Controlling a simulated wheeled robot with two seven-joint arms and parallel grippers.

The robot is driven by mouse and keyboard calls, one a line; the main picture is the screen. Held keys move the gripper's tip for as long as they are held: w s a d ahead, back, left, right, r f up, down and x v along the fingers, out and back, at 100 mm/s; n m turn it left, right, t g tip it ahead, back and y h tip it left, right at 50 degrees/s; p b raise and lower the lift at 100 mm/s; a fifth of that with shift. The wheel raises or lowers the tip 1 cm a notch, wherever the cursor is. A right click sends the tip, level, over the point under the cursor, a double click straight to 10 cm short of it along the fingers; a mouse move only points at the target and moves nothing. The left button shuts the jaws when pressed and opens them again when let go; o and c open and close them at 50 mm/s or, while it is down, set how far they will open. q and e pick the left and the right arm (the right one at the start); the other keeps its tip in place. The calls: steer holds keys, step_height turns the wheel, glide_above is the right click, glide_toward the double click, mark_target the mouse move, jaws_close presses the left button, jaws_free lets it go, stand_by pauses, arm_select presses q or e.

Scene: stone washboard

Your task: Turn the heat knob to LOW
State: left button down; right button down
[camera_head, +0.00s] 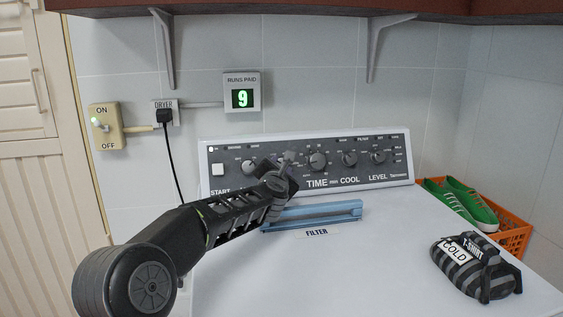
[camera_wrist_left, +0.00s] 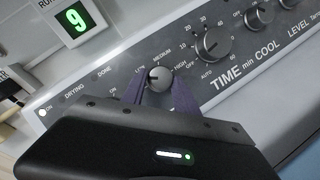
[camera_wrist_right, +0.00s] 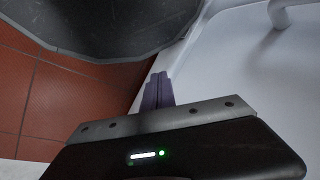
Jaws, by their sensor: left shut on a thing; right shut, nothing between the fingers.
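In the head view my left gripper (camera_head: 263,165) partly covers the panel there. My right gripper (camera_wrist_right: 158,78) is shut and empty, seen only in the right wrist view.
The time knob (camera_head: 318,161) and two more knobs are to the right. A blue filter handle (camera_head: 325,213) lies below the panel.

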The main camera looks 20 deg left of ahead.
arm_select(q)
steer(key=m+h+p, duration=0.1)
steer(key=m+p, duration=0.1)
steer(key=m+h+p, duration=0.1)
steer(key=m+p, duration=0.1)
steer(key=p, duration=0.1)
steer(key=shift+a+r+m+g, duration=0.1)
steer(key=shift+r+m+g, duration=0.2)
steer(key=shift+r+g, duration=0.1)
steer(key=shift+f+m+h+p, duration=0.25)
steer(key=shift+m+h+p, duration=0.05)
steer(key=shift+m+p, duration=0.6)
steer(key=c, duration=0.9)
jaws_free()
steer(key=shift+c, duration=0.2)
steer(key=shift+s, duration=0.15)
steer(key=b+v, duration=0.1)
steer(key=v, duration=0.6)
steer(key=shift+s+r, duration=0.2)
